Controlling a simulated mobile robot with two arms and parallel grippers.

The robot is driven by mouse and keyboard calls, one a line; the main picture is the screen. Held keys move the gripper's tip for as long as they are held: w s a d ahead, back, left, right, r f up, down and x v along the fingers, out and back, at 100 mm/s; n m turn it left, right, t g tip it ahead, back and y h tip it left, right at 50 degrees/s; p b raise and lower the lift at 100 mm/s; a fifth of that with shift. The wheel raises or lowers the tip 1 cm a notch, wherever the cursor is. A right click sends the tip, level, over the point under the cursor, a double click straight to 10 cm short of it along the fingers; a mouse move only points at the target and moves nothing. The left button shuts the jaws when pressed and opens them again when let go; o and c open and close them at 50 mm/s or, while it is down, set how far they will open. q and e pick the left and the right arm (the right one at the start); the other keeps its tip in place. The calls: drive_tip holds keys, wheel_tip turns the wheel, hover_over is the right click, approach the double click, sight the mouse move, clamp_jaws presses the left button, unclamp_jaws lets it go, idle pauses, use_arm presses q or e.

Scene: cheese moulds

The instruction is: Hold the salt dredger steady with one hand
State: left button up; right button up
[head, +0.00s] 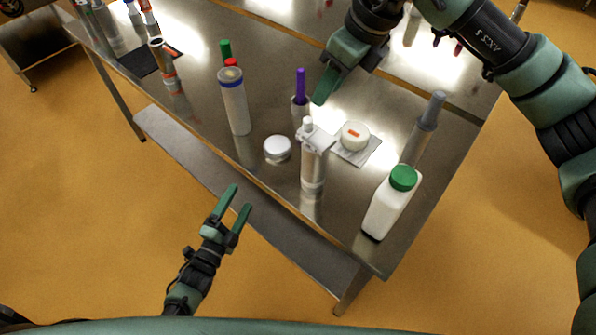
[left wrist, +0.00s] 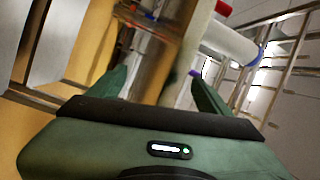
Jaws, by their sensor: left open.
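No vessel is labelled as the salt dredger. A slim silver-grey cylinder with a white top and a bracket-like piece (head: 313,170), upright near the table's front edge, may be it; I cannot tell for sure. My left gripper (head: 237,196) is open and empty, in front of the table edge, apart from the cylinder and lower left of it. In the left wrist view its two fingers (left wrist: 160,88) are spread. My right gripper (head: 322,92) is over the table, above and behind the cylinder; only one finger shows clearly, so its opening is hidden.
A lower shelf (head: 190,150) juts out below.

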sight(303, 171)
use_arm(q)
drive_tip(key=w+d+r+m+h, duration=0.1)
drive_tip(key=d+r+m+h, duration=0.1)
drive_tip(key=r+m+h, duration=0.65)
drive_tip(key=w+d+r+m+h, duration=0.15)
drive_tip(key=r+m, duration=0.45)
drive_tip(key=r, duration=0.7)
drive_tip(key=d+f+m+g, duration=0.2)
drive_tip(key=d+m, duration=0.2)
drive_tip(key=d+f+m+g, duration=0.3)
drive_tip(key=d+m, duration=0.1)
drive_tip(key=d+f+m+g, duration=0.2)
drive_tip(key=d+m, duration=0.2)
drive_tip(key=m, duration=0.1)
drive_tip(key=shift+s+d+f+g, duration=0.15)
drive_tip(key=shift+d+f+g, duration=0.05)
drive_tip(key=shift+g, duration=0.1)
drive_tip(key=shift+d+f+m, duration=0.2)
drive_tip(key=shift+f+m, duration=0.05)
drive_tip(key=shift+m, duration=0.2)
drive_tip(key=shift+d+f, duration=0.1)
drive_tip(key=shift+d, duration=0.2)
drive_tip(key=shift+x, duration=3.6)
use_arm(e)
drive_tip(key=shift+s, duration=0.1)
use_arm(q)
drive_tip(key=shift+a+f, duration=0.1)
drive_tip(key=shift+f, duration=0.05)
